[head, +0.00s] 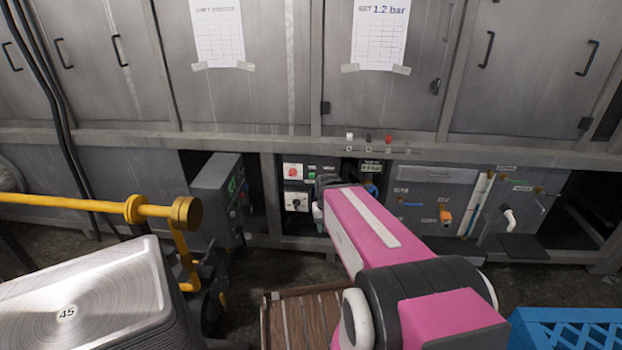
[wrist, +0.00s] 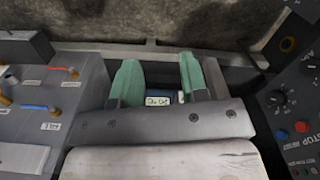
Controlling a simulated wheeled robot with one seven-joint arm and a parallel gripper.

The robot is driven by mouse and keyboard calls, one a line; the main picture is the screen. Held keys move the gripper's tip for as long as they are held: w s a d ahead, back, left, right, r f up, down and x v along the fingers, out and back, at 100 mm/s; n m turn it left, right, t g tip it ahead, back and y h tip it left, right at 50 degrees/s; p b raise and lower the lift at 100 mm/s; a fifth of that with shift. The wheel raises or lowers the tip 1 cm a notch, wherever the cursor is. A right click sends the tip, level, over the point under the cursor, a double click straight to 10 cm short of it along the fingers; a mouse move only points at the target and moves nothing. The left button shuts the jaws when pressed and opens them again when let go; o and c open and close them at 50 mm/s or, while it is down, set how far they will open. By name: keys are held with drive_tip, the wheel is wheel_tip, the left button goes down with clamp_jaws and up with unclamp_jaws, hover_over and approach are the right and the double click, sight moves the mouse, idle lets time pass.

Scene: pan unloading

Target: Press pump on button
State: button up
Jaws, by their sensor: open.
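My gripper (wrist: 158,76) shows in the wrist view with its two green fingers apart and nothing held between them. A small lit display (wrist: 158,101) shows in the gap between the fingers. In the head view my pink arm reaches to a low control panel (head: 309,176), and the gripper end is mostly hidden by the arm. The panel carries a red button (head: 292,170) and a dark rotary switch (head: 295,201). A small green display (head: 371,166) is just right of it. I cannot make out a pump on button; the arm covers part of the panel.
A valve panel (head: 436,200) is to the right. A yellow bar (head: 80,206), stacked metal pans (head: 110,275) and a blue crate (head: 570,330) are in front.

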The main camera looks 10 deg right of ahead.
clamp_jaws()
idle(1.6)
